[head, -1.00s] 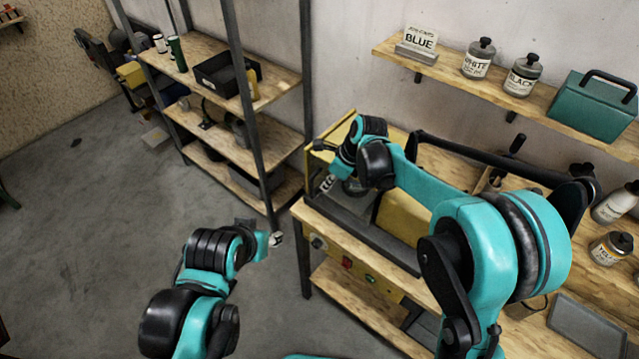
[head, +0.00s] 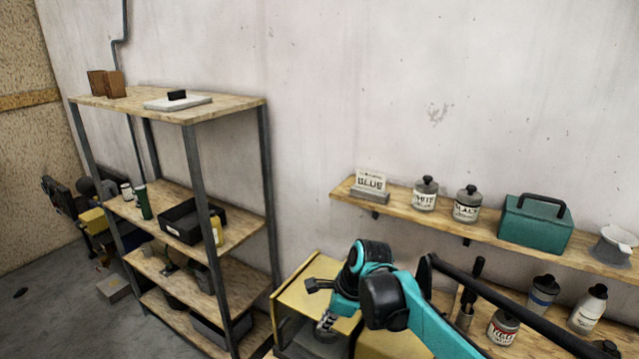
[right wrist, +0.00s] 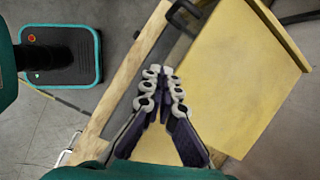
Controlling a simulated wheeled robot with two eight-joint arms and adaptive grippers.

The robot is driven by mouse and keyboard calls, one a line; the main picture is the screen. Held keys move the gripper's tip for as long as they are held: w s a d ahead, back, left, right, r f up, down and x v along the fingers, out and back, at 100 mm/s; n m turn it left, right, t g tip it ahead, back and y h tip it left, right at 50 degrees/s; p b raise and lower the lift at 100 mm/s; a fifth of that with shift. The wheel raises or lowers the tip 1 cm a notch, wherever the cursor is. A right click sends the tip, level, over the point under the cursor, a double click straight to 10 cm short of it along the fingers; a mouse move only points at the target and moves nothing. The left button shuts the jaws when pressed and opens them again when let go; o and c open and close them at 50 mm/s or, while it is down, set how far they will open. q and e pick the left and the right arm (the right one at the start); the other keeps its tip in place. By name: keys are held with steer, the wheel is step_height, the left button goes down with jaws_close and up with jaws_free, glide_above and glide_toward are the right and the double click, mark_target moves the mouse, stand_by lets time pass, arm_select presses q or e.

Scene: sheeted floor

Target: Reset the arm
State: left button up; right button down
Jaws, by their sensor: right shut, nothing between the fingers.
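My right arm reaches in from the lower right in the head view. Its gripper (head: 327,324) hangs over the yellow machine (head: 298,300) on the workbench. In the right wrist view, my right gripper (right wrist: 163,78) has its fingertips together with nothing between them. The yellow machine also fills the right of that view (right wrist: 245,75), close beside and below the fingers. My left arm and gripper do not show now.
A metal-framed shelf (head: 193,112) with wooden boards stands at the left, holding a black bin (head: 185,222). A wall shelf (head: 440,218) carries bottles and a teal box (head: 537,225). More bottles stand on the bench. Grey floor is open at the lower left.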

steer(key=s+d+f+n+t+h+b, duration=0.1)
steer(key=s+d+f+n+t+b, duration=0.1)
steer(key=s+d+f+n+b, duration=0.3)
steer(key=s+d+f+n+t+h+b, duration=0.2)
steer(key=s+d+f+n+b, duration=0.4)
steer(key=s+n, duration=0.8)
steer(key=d+f+t, duration=0.1)
steer(key=d+f, duration=0.2)
steer(key=d, duration=0.2)
steer(key=shift+s+d+n+h, duration=0.3)
